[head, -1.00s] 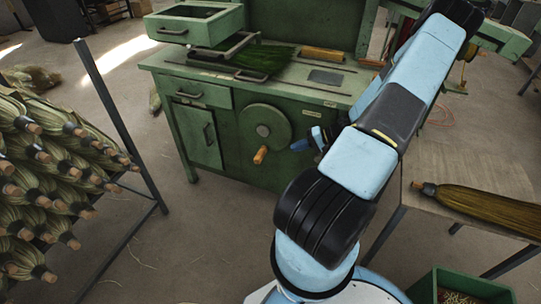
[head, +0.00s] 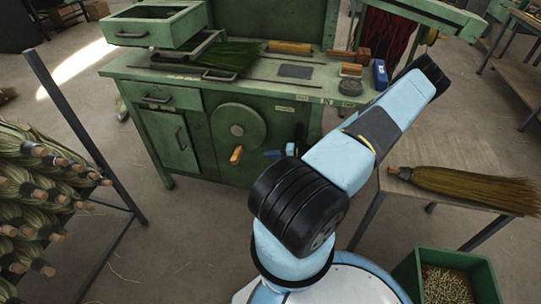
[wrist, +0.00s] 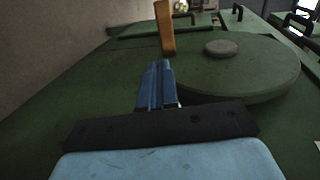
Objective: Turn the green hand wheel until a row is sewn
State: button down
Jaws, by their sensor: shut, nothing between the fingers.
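The green hand wheel (head: 238,127) is on the front of the green machine cabinet, with a grey hub. Its orange handle (head: 236,155) sits at the wheel's lower edge. My gripper (head: 271,154) is just right of the handle in the head view, partly hidden by my arm. In the wrist view my blue fingers (wrist: 157,83) are shut and empty. The handle (wrist: 165,28) stands beyond the fingertips, and the wheel (wrist: 255,70) lies to their right. Green broom bristles (head: 235,53) lie flat on the machine top; whether they carry stitching is too small to tell.
A rack of brooms (head: 40,190) stands at left. A side table (head: 440,150) with a broom (head: 470,187) and a green crate (head: 450,257) are at right. A blue box (head: 380,75) stands on the machine top. Floor before the cabinet is clear.

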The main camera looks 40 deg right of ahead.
jog(key=x, duration=1.1)
jog(key=shift+a, duration=0.1)
jog(key=shift+w+a+f+t+y, duration=0.25)
jog(key=shift+w+a+t, duration=0.2)
jog(key=shift+w, duration=0.25)
